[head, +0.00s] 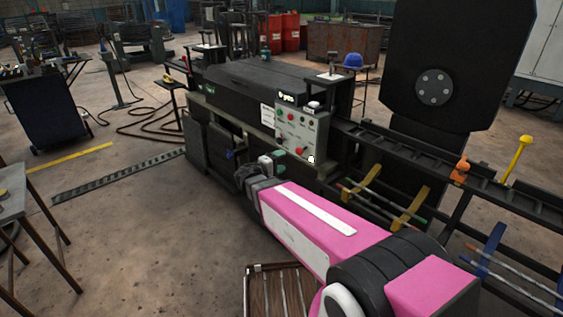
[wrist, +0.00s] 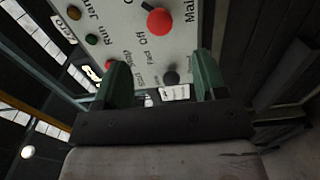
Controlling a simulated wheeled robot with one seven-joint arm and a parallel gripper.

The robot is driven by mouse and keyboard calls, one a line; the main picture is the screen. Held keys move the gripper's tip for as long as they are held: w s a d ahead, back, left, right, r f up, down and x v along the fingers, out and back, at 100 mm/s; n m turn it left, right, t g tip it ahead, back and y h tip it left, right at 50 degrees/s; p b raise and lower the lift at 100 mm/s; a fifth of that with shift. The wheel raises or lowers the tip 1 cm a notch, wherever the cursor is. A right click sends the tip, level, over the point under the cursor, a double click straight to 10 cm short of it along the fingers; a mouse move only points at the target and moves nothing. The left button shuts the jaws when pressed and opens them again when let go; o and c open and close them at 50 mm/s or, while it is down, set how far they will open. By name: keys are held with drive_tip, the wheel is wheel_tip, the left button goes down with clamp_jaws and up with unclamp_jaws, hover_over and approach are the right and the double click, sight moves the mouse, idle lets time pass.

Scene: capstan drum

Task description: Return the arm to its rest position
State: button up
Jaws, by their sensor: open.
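My pink arm (head: 320,222) reaches from the lower right of the head view toward the machine's control panel. My gripper (head: 275,158) is just in front of and below the panel's left side in that view, and its fingers are small there. In the wrist view my gripper (wrist: 160,88) shows two green fingers spread apart, with nothing held between them. The control panel (wrist: 140,35) fills the top of the wrist view, with a red knob (wrist: 159,21) and a black knob (wrist: 171,77). I cannot tell whether a fingertip touches the panel.
The black machine (head: 240,95) stands behind my gripper. A rail frame (head: 490,195) with yellow and blue brackets runs to the right of my arm. A slatted wooden crate (head: 262,292) is on the floor below the arm. The floor at left (head: 130,220) is mostly clear.

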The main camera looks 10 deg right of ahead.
drive_tip(key=s+d+f+m+g+y, duration=0.5)
drive_tip(key=s+d+f+g+y, duration=0.35)
drive_tip(key=s+d+f, duration=0.2)
drive_tip(key=s+y, duration=0.1)
drive_tip(key=y, duration=0.1)
drive_tip(key=s+a+m+g+y, duration=0.1)
drive_tip(key=s+y, duration=0.1)
drive_tip(key=s+a+f+m+g+y, duration=0.1)
drive_tip(key=y, duration=0.1)
drive_tip(key=shift+s, duration=0.2)
